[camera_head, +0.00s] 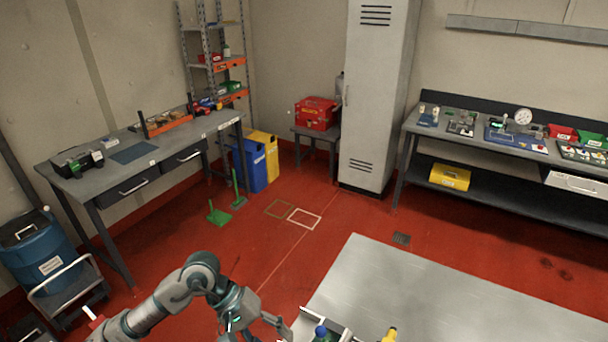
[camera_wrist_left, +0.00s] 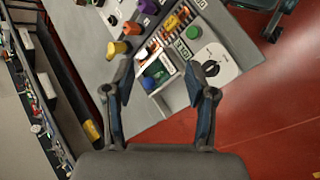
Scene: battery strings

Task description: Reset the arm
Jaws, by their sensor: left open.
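My left arm reaches in from the lower left in the head view, and its gripper (camera_head: 272,322) is beside the near-left edge of the metal table (camera_head: 425,285). In the left wrist view the gripper (camera_wrist_left: 160,72) is open, its two dark fingers apart with nothing held between them. The tray also shows in part at the bottom of the head view (camera_head: 340,328). My right gripper is not in view.
A yellow item (camera_head: 389,334) stands on the table by the tray; most of the tabletop is bare. A workbench (camera_head: 100,180) and blue barrel (camera_head: 38,248) are at the left. A tall locker (camera_head: 372,100) and another bench (camera_head: 480,143) stand behind. Red floor between is mostly clear.

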